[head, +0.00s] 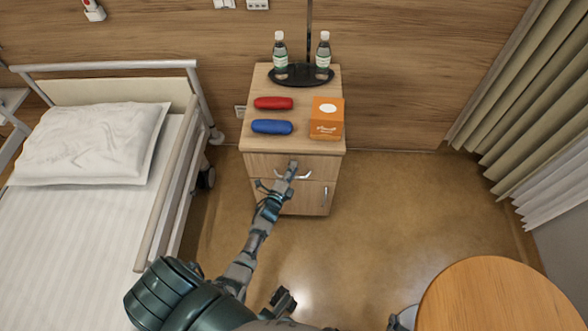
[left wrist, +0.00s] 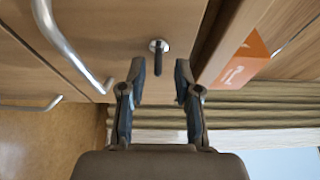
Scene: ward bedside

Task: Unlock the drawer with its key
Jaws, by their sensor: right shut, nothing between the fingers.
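The bedside cabinet's drawer (head: 262,162) is shut. In the left wrist view its front (left wrist: 120,30) fills the upper part, with a curved metal handle (left wrist: 68,45). A round silver lock (left wrist: 159,45) sits in the front, and a dark key (left wrist: 158,62) stands out from it. My left gripper (head: 292,168) is at the drawer front. In the left wrist view its fingers (left wrist: 160,72) are open, one on each side of the key, with a gap to each. It hides the lock in the head view. My right gripper (head: 283,299) is low, far from the cabinet, shut and empty.
On the cabinet top (head: 255,88) are a red case (head: 273,103), a blue case (head: 272,127), an orange box (head: 327,118) and a dark tray (head: 301,76) with two bottles. A bed (head: 80,240) stands left, a round table (head: 500,300) lower right. Floor right of the cabinet is clear.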

